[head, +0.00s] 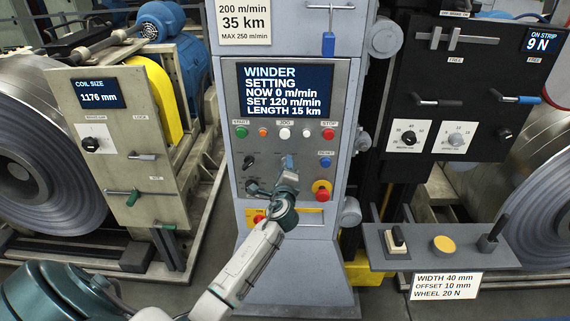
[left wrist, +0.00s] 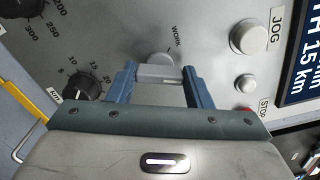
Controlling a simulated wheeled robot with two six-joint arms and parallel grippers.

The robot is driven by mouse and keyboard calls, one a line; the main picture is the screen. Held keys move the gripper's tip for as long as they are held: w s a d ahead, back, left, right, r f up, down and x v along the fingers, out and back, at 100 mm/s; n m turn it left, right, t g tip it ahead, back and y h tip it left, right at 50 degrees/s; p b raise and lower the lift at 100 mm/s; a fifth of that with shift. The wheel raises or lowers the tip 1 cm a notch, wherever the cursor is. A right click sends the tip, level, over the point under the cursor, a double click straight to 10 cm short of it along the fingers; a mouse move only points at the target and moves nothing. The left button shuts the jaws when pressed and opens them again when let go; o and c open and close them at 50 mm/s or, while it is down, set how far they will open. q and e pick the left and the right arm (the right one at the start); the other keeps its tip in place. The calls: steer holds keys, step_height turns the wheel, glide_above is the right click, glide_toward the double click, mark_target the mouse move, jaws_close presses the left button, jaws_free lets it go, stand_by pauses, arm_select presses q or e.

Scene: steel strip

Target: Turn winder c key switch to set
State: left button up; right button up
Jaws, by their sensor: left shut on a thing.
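The winder console (head: 228,80) is a grey cabinet in the middle of the head view, its screen (head: 287,90) reading "WINDER SETTING". In the left wrist view a round silver key switch (left wrist: 158,60) has a "WORK" label at its upper right; other labels around it are hidden. My left gripper (head: 288,165) is at the console's lower controls and covers most of the switch in the head view. In the left wrist view its blue fingers (left wrist: 160,78) are shut on the grey grip of the key switch. My right gripper is not in view.
A black dial (left wrist: 76,88) sits close to the gripper's left in the wrist view. A white JOG button (left wrist: 248,38) and a red STOP button (left wrist: 245,112) are to its right. A red emergency button (head: 322,190) is right of the gripper in the head view.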

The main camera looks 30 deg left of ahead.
arm_select(q)
steer(key=shift+m+p, duration=1.35)
steer(key=shift+m, duration=0.85)
steer(key=o, duration=1)
steer(key=b+v, duration=0.2)
steer(key=v, duration=0.8)
steer(key=shift+s+d+b, duration=0.3)
steer(key=shift+b, duration=0.1)
